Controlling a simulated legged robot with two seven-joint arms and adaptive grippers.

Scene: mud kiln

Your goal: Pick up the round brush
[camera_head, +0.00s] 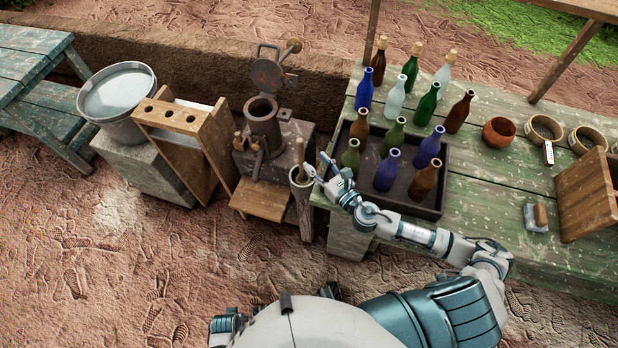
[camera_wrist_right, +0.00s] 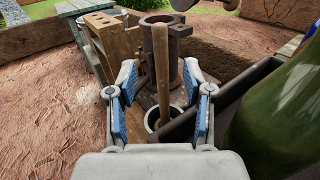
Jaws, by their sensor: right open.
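A wooden handle (camera_head: 300,152), which looks like the round brush, stands upright in a small round pot (camera_head: 301,186) at the left end of the green table. Its lower end is hidden inside the pot. In the right wrist view the handle (camera_wrist_right: 162,75) shows between my fingers, with the pot rim (camera_wrist_right: 151,119) beyond them. My right gripper (camera_head: 321,172) is open and empty, just right of the handle; it also shows in the wrist view (camera_wrist_right: 160,88). Neither finger appears to touch the handle.
A dark tray (camera_head: 432,207) with several bottles stands right of my gripper; a green bottle (camera_wrist_right: 280,115) is close in the wrist view. A metal cylinder on a stand (camera_head: 262,125) and a wooden rack (camera_head: 180,118) are to the left. The ground in front is clear.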

